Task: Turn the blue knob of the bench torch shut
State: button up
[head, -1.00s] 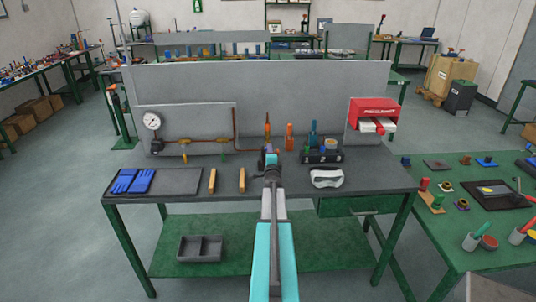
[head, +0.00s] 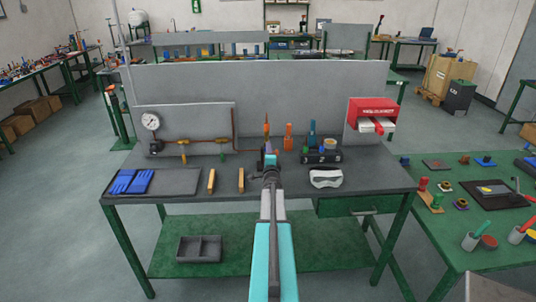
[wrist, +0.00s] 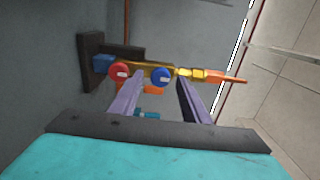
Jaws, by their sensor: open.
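The bench torch (head: 266,126) stands at the back of the bench, its lower part hidden behind my gripper (head: 269,156) in the head view. In the wrist view the torch body (wrist: 158,69) is brass-yellow with an orange tip, lying across the picture. The blue knob (wrist: 134,76) sits on it, with the red knob (wrist: 119,71) to its left. My gripper (wrist: 159,80) is open and points at the torch. The right finger is clear of both knobs.
The workbench (head: 205,225) holds an orange bottle (head: 288,136), a black tray of items (head: 322,157), white goggles (head: 326,178), wooden sticks (head: 241,180) and blue gloves (head: 131,182). A gauge (head: 151,121) with piping is at the left. A grey panel (head: 200,85) closes off the back.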

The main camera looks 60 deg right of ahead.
jog(key=b+v, duration=0.4)
jog(key=v, duration=0.9)
jog(key=shift+a, duration=0.2)
dwell(0.3)
jog(key=shift+s, duration=0.1)
dwell(0.6)
